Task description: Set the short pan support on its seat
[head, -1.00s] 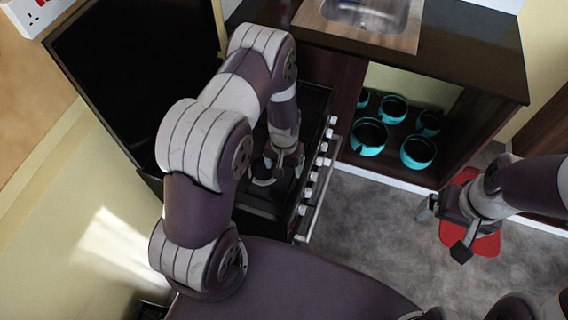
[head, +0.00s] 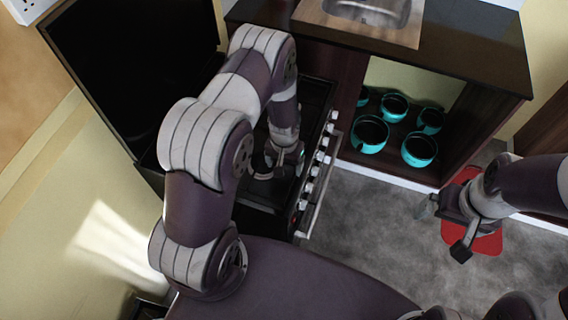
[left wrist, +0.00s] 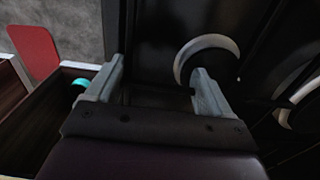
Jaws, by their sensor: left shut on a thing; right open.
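The dark stove top (head: 318,92) lies under my left arm, with a row of white knobs along its front. My left gripper (head: 278,168) is low over the stove top. In the left wrist view my left gripper (left wrist: 155,85) is shut on a dark thing, taken to be the short pan support; its outline is lost against the black hob. A pale curved ring (left wrist: 207,42) shows by the right finger. The seat cannot be made out. My right gripper (head: 443,228) is open and empty above the floor at the right.
A raised black lid or panel (head: 125,75) stands at the left. Several teal pots (head: 370,134) sit in the open cupboard under the worktop (head: 470,50) with a sink. A red seat (head: 487,243) is below my right gripper. The grey floor between is clear.

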